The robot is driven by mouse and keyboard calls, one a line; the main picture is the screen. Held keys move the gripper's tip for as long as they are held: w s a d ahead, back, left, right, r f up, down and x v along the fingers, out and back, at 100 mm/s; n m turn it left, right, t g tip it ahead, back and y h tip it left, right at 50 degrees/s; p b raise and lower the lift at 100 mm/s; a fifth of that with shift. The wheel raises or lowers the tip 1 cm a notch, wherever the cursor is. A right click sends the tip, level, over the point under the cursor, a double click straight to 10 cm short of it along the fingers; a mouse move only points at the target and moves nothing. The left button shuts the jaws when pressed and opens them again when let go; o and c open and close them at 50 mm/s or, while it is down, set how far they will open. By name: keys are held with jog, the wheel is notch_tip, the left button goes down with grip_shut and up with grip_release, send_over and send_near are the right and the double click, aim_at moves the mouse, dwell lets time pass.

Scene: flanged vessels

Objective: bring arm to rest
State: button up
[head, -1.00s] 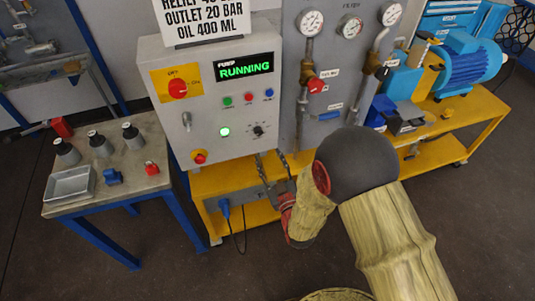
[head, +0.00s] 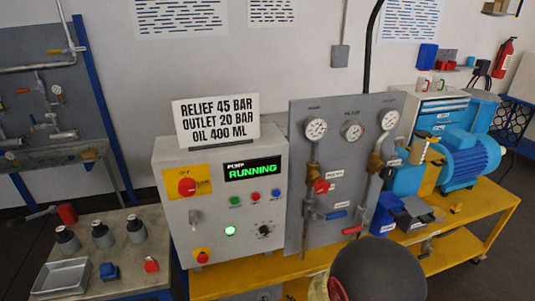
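My gripper is out of view below the frame. The arm is in front of the yellow bench (head: 455,240), below the gauge panel. I cannot tell whether it touches anything.
A grey control box (head: 215,215) with a green RUNNING display stands on the yellow bench. Beside it is a grey panel (head: 345,110) with gauges and valves, then a blue motor (head: 472,158). At left, a small table holds several grey vessels (head: 102,234) and a metal tray (head: 62,277).

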jog(key=s+d+r+m+g+h, duration=0.1)
jog(key=s+d+r+m+g, duration=0.1)
jog(key=s+d+r+g, duration=0.45)
jog(key=s+d+r+m+g+h, duration=0.1)
jog(key=s+d+r+h, duration=0.15)
jog(key=s+r, duration=0.75)
jog(key=s+d+r+m+t, duration=0.1)
jog(key=s+d+r, duration=0.1)
jog(key=r, duration=0.7)
jog(key=s+d+r+m+t, duration=0.1)
jog(key=s+d+r+t, duration=0.1)
jog(key=r, duration=0.8)
jog(key=shift+s+d, duration=0.25)
jog(key=shift+d, duration=0.6)
jog(key=shift+t+y, duration=0.25)
